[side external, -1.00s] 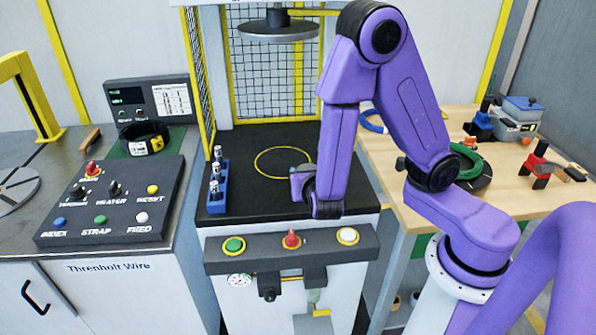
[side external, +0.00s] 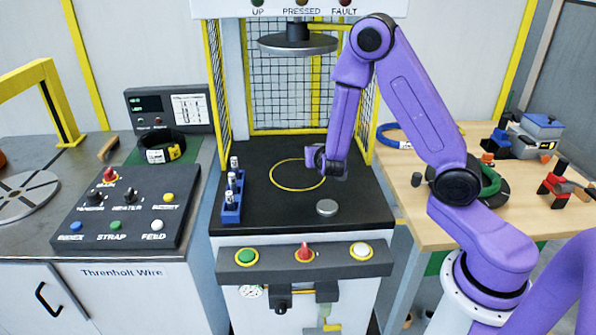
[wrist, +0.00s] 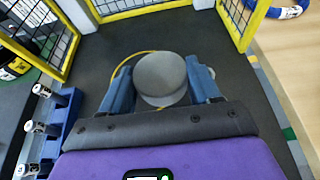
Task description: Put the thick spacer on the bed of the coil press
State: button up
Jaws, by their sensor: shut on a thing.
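A grey, thick round piece, which I take to be the thick spacer (wrist: 162,76), sits between the blue fingers of my gripper (wrist: 162,84) in the wrist view. My gripper (side external: 318,160) is shut on it, over the right part of the yellow ring marked on the black bed of the coil press (side external: 270,215). In the side view the held piece is mostly hidden by my gripper. I cannot tell whether it touches the bed. A second, flatter grey disc (side external: 327,207) lies near the front of the bed, outside the ring.
A blue rack (side external: 231,205) with several metal pegs stands at the bed's left edge. The round press plate (side external: 298,44) hangs above. Yellow-framed mesh guards (side external: 217,100) close the sides and back. A button panel (side external: 304,257) is at the front.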

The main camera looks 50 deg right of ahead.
jog(key=w+d+f, duration=0.1)
jog(key=w+f, duration=0.2)
jog(key=w, duration=0.2)
send_over(298, 176)
jog(key=f, duration=0.5)
jog(key=shift+s+a+f, duration=0.1)
jog(key=shift+s, duration=0.1)
jog(key=shift+w+f, duration=0.15)
jog(key=shift+f, duration=1.55)
jog(key=shift+f, duration=0.15)
jog(key=o, duration=1.2)
